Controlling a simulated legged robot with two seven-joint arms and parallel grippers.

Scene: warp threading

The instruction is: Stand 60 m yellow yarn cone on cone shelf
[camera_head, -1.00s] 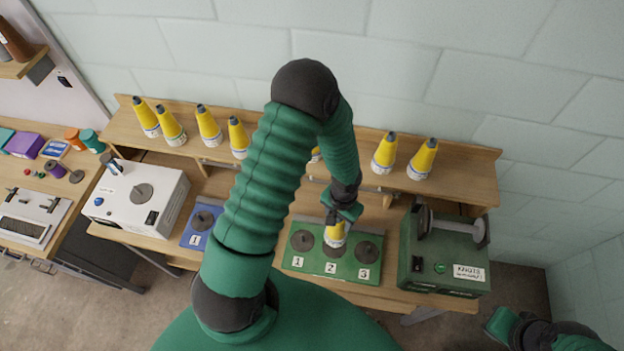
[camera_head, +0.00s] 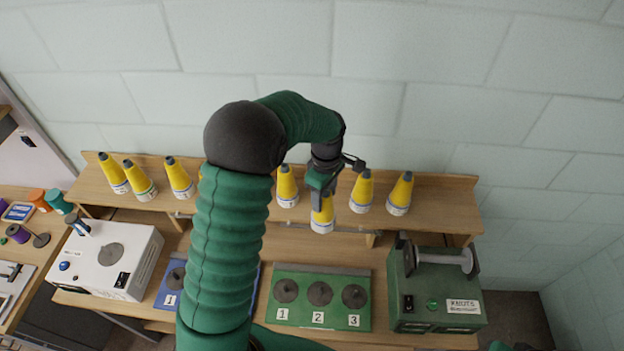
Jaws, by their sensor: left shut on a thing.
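My left gripper (camera_head: 322,181) is shut on a yellow yarn cone (camera_head: 322,214) with a white band at its base. The cone hangs upright at the front edge of the cone shelf (camera_head: 440,198); I cannot tell whether it touches the shelf. On the shelf, one yellow cone (camera_head: 287,186) stands left of the gripper, and two cones (camera_head: 362,190) (camera_head: 399,194) stand right of it. Several more cones (camera_head: 178,177) stand further left. My left arm hides part of the shelf. My right gripper is not in view.
Below the shelf, a green board (camera_head: 297,316) carries three grey discs numbered 1 to 3. A green machine (camera_head: 434,290) stands on the right, and a white machine (camera_head: 112,260) and a blue board (camera_head: 166,293) on the left. The shelf's right end is free.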

